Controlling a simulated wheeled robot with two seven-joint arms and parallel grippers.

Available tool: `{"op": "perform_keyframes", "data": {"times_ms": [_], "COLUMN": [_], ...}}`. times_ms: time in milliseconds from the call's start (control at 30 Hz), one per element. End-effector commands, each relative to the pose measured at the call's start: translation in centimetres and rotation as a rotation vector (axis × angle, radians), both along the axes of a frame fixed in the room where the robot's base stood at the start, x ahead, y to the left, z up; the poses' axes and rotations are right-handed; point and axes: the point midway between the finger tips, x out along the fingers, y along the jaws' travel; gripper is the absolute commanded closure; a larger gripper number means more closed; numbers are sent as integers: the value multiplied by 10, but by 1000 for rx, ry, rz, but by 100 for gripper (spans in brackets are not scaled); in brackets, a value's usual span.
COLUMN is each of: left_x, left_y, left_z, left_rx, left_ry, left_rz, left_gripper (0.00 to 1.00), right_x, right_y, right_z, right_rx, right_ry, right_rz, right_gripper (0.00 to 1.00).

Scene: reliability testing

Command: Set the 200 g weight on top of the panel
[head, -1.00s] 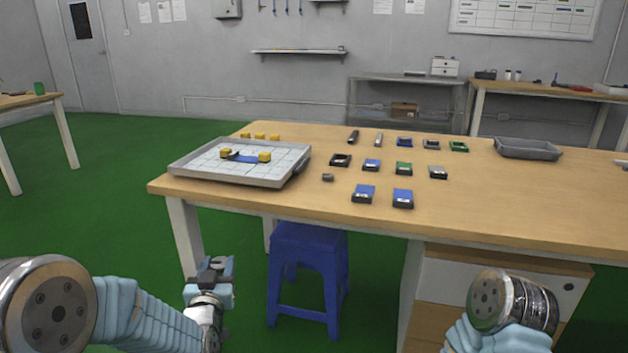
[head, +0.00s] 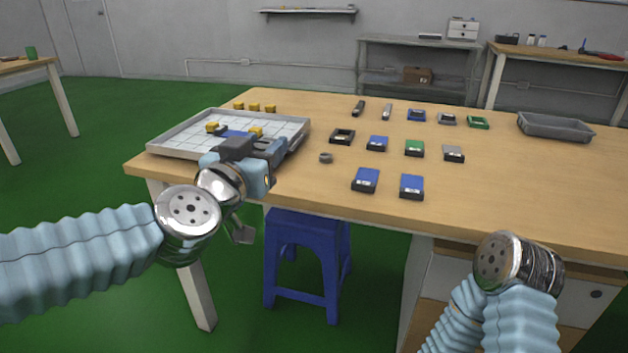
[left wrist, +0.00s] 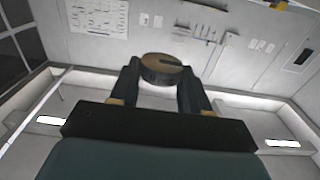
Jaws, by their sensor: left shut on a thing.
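My left gripper (head: 246,148) is shut on a round, slotted disc, the weight (left wrist: 162,69), which shows between the fingertips in the left wrist view. Its top looks brownish and its side dark; no marking is readable. In the head view the weight cannot be told apart from the dark fingers. The gripper is at the front right part of the white gridded tray (head: 172,141). The blue panel (head: 232,133) lies in the tray between yellow blocks (head: 212,127), partly hidden by my gripper. My right gripper is out of view; only part of that arm shows.
A small grey round object (head: 326,157) sits on the table (head: 310,195) right of the tray. Several blue, green, grey and black cases (head: 366,179) stand further right. A grey bin (head: 555,126) is at the back right. A blue stool (head: 305,255) stands under the front edge.

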Motion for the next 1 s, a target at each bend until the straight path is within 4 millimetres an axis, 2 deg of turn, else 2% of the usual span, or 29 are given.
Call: {"op": "perform_keyframes", "data": {"times_ms": [167, 400, 500, 633, 867, 1000], "left_x": [20, 77, 91, 104, 113, 116], "left_y": [-16, -52, -61, -70, -77, -78], "left_z": [-17, -49, -71, -86, -98, -120], "left_rx": [7, 8, 4, 3, 1, 2], "left_ry": [-1, -2, 1, -1, 0, 2], "left_rz": [-1, 3, 3, 3, 2, 3], "left_gripper": [91, 91, 91, 91, 91, 91], "right_x": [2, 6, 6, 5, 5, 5], "right_y": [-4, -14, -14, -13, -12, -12], "right_z": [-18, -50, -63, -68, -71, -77], "right_rx": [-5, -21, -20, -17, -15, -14], "right_ry": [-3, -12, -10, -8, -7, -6], "right_rz": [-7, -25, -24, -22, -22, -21], "right_gripper": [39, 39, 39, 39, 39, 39]}}
